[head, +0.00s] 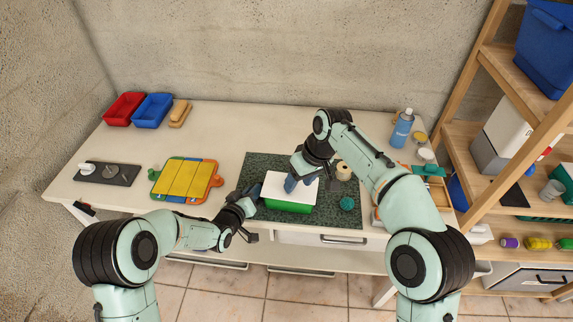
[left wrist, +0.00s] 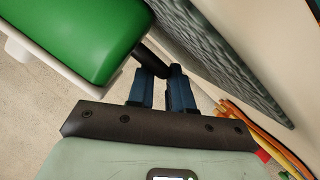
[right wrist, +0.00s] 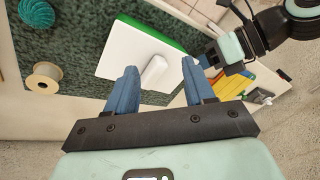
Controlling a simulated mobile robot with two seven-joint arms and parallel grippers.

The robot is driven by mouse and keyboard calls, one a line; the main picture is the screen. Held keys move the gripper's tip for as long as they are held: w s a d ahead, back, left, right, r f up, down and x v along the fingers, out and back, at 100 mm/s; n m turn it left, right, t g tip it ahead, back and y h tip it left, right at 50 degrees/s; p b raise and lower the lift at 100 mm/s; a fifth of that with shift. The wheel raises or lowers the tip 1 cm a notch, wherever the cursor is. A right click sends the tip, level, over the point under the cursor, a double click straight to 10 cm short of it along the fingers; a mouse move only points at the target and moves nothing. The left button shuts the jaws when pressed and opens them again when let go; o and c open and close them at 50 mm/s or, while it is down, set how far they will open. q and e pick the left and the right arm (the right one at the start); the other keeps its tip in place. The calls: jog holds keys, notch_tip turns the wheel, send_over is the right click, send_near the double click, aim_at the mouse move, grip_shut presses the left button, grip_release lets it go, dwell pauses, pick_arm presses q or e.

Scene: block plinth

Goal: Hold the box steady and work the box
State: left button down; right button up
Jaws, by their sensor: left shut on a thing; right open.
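The box has a green body (head: 287,207) and a white lid (head: 276,179). It sits on the dark green mat (head: 262,163). In the right wrist view the lid (right wrist: 122,58) carries a raised white handle (right wrist: 155,72). My left gripper (head: 252,197) is at the box's left side. In the left wrist view its fingers (left wrist: 160,75) are shut on a black handle (left wrist: 153,55) beside the green body (left wrist: 85,35). My right gripper (head: 293,184) is above the lid. In the right wrist view its fingers (right wrist: 158,80) are open, spread to either side of the white handle; I cannot tell whether they touch it.
A spool (head: 343,171) and a teal round item (head: 347,203) are right of the box on the mat. A yellow board (head: 184,179) lies to the left. Red (head: 124,108) and blue (head: 153,110) bins stand at the back left. A spray bottle (head: 402,128) stands at the back right.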

pick_arm(q)
jog(key=shift+s+f, duration=0.15)
jog(key=shift+f, duration=0.2)
pick_arm(e)
jog(key=a+r+m+t+h, duration=0.35)
jog(key=r+m, duration=0.25)
jog(key=m, duration=0.3)
pick_arm(q)
jog(key=shift+d, duration=0.1)
pick_arm(e)
jog(key=shift+h, duration=0.25)
jog(key=x, duration=1.1)
jog(key=shift+s+d+f, duration=0.15)
jog(key=shift+f, duration=0.15)
grip_shut()
jog(key=shift+r, duration=0.15)
